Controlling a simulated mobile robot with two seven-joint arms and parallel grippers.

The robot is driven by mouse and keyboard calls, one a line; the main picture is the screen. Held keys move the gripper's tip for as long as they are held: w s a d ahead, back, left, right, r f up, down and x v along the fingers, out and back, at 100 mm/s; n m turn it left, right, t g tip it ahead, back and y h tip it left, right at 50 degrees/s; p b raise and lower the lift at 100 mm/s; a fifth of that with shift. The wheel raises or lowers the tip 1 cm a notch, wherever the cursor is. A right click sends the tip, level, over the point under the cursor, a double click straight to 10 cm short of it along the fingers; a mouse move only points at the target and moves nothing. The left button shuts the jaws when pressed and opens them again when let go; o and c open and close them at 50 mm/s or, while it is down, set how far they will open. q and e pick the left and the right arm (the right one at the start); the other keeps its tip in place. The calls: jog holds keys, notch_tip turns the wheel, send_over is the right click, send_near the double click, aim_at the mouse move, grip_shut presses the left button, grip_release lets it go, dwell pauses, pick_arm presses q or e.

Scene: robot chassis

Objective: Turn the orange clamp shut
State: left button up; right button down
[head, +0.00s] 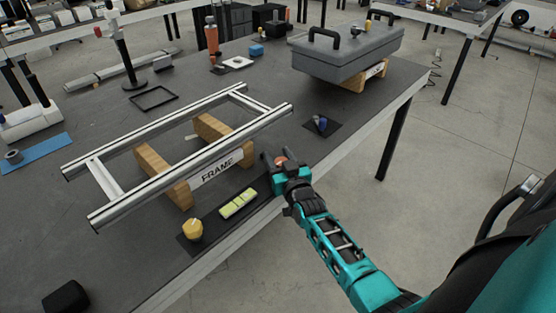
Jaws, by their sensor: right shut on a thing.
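A small orange-red piece, which looks like the orange clamp (281,160), shows at the tip of my right gripper (277,163). My right gripper is shut on it, beside the near right part of the aluminium frame (176,130). The fingers hide most of the clamp, so I cannot tell how far it is turned. The frame rests on wooden blocks (165,178), with a white label reading FRAME (216,171) between them. My left gripper is not in view.
A dark mat (215,222) along the table's near edge holds a yellow knob-like piece (192,229) and a yellow-green block (238,203). A grey case (345,55) stands at the back right. A small blue item (320,123) lies right of the gripper.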

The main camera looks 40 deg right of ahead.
dwell(0.3)
jog(key=c, duration=0.6)
grip_release()
jog(key=shift+s, duration=0.15)
jog(key=shift+p+v, duration=0.7)
jog(key=shift+v, duration=5.65)
